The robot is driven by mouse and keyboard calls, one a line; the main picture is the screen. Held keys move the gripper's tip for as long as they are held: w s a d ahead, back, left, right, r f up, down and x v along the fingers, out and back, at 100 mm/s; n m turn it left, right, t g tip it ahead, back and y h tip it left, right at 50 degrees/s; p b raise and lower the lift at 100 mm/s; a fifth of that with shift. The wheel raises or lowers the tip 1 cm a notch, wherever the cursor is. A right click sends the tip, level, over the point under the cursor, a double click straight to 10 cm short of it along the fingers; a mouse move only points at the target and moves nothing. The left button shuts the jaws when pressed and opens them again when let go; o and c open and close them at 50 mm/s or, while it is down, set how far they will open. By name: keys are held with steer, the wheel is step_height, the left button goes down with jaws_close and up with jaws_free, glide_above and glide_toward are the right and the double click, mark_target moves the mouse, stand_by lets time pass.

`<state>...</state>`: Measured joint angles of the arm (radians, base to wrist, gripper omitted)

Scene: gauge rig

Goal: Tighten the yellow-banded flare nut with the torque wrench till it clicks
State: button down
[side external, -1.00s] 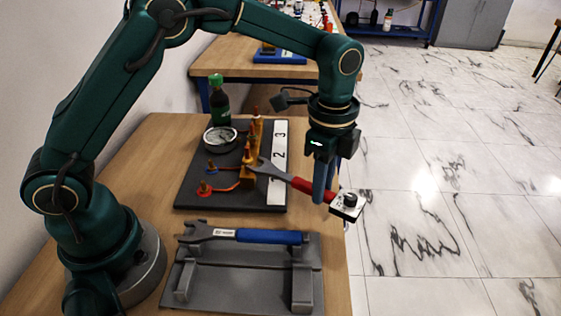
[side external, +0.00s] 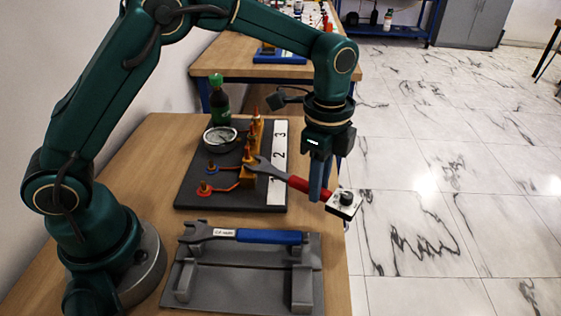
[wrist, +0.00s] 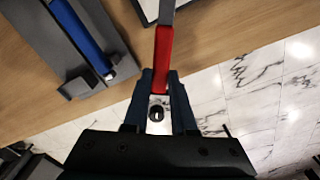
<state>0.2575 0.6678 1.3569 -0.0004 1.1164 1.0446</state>
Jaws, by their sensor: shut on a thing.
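The torque wrench (side external: 298,184) has a grey open-end head, a red handle and a white box with a black knob at its outer end. My gripper (side external: 318,190) is shut on the red handle near that box, pointing down. The handle also shows between the fingers in the wrist view (wrist: 162,58). The wrench head is at the near end of the yellow-orange fitting block (side external: 249,182), beside number 1. I cannot tell whether it sits around a nut, and the yellow-banded flare nut cannot be made out.
A blue-handled wrench (side external: 262,236) lies on the grey cradle (side external: 235,288) in front. The dark board (side external: 190,196) carries a round gauge (side external: 220,138) and a white number strip (side external: 279,160). A green-capped bottle (side external: 217,98) stands behind. The box end overhangs the table's right edge.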

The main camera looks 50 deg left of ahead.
steer(key=shift+s+a, duration=0.2)
steer(key=shift+a, duration=0.45)
stand_by(0.3)
steer(key=c, duration=1.4)
jaws_free()
jaws_close()
steer(key=shift+s, duration=0.1)
steer(key=shift+s+d+m, duration=0.15)
steer(key=shift+s+m, duration=0.5)
steer(key=shift+s, duration=0.1)
steer(key=shift+s+d+m, duration=0.1)
steer(key=shift+s+m, duration=0.55)
steer(key=shift+s, duration=0.35)
steer(key=shift+s+a+m, duration=0.15)
steer(key=shift+s+m, duration=1.45)
steer(key=shift+s, duration=0.15)
stand_by(0.5)
